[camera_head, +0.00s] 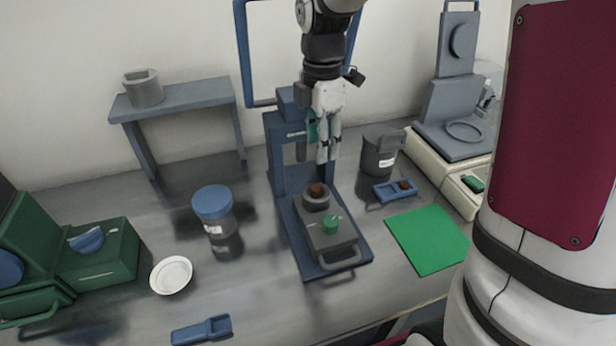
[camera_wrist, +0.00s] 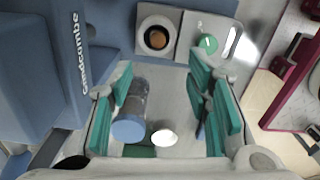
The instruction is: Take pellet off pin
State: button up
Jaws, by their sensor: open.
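A brown pellet (camera_head: 317,190) sits at the top of a grey ring-shaped holder (camera_head: 316,204) on the sliding block of the blue press (camera_head: 283,230). It also shows in the wrist view (camera_wrist: 157,38), inside the dark opening of the ring. The pin under it is hidden. My gripper (camera_head: 327,158) is open and empty, fingers pointing down, above and slightly behind the pellet. In the wrist view my gripper's teal pads (camera_wrist: 161,82) stand wide apart, and the pellet lies beyond them near the top edge.
The press frame stands close beside my gripper. A green knob (camera_head: 332,224) is in front of the ring. A dark jar (camera_head: 380,152), a small blue tray (camera_head: 388,191) with a brown piece, and a green mat (camera_head: 430,238) are right. A blue-lidded jar (camera_head: 213,204) and white dish (camera_head: 171,275) are left.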

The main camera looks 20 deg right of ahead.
aim_at(317, 188)
jog(key=f, duration=1.2)
jog(key=shift+w+a+b, duration=0.1)
jog(key=shift+w+b, duration=0.1)
jog(key=shift+b, duration=0.1)
jog(key=shift+r, duration=0.1)
jog(key=c, duration=0.8)
